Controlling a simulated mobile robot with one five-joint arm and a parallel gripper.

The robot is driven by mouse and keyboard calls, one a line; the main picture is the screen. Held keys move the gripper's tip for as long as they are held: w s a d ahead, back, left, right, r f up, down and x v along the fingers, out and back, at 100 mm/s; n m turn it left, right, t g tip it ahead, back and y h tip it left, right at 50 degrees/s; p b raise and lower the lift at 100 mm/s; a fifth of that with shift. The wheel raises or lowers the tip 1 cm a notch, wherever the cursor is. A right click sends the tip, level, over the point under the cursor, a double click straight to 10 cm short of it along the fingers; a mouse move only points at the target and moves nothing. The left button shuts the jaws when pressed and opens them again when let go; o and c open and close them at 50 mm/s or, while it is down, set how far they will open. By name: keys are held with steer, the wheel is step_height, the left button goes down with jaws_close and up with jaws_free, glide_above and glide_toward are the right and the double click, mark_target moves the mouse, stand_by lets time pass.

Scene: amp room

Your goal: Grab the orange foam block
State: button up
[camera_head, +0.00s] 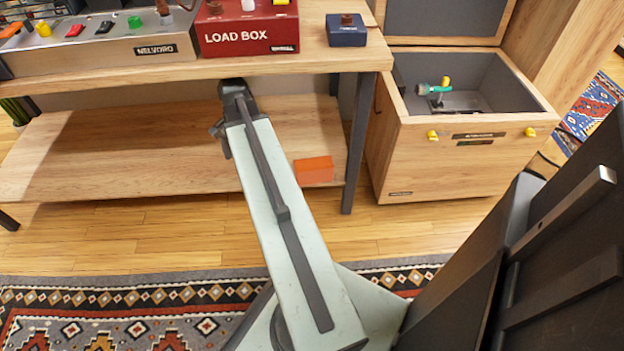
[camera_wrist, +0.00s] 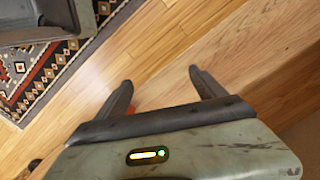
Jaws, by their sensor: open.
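The orange foam block (camera_head: 313,170) lies on the lower shelf (camera_head: 110,165) of the wooden bench, near its right front corner, beside the dark right leg. My arm reaches toward the bench, with its dark far joint just below the bench top and to the left of the block. The fingers are not clear in the head view. In the wrist view my gripper (camera_wrist: 160,78) is open, with nothing between its two dark fingers. The floor and a wooden board edge show beyond them.
The dark bench leg (camera_head: 358,145) stands just right of the block. A red load box (camera_head: 248,40) and a blue box (camera_head: 346,30) stand on the bench top above. An open wooden chest (camera_head: 455,165) stands to the right. Floor and a patterned rug (camera_head: 110,320) lie in front.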

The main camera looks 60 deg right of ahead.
steer(key=s+d+f+m+b, duration=0.25)
steer(key=s+d+m, duration=0.55)
steer(key=d, duration=0.4)
steer(key=m+t, duration=0.1)
steer(key=m, duration=0.3)
glide_above(314, 163)
steer(key=d, duration=0.1)
steer(key=shift+s+f+b, duration=0.3)
steer(key=shift+s+f, duration=0.15)
steer(key=shift+f, duration=0.35)
steer(key=f+b, duration=0.5)
steer(key=w+f+b, duration=0.1)
steer(key=f+b, duration=0.2)
steer(key=shift+a, duration=0.4)
steer(key=shift+r, duration=0.15)
steer(key=c, duration=1.5)
steer(key=shift+o, duration=0.2)
steer(key=shift+r+p, duration=0.1)
steer(key=shift+p, duration=0.2)
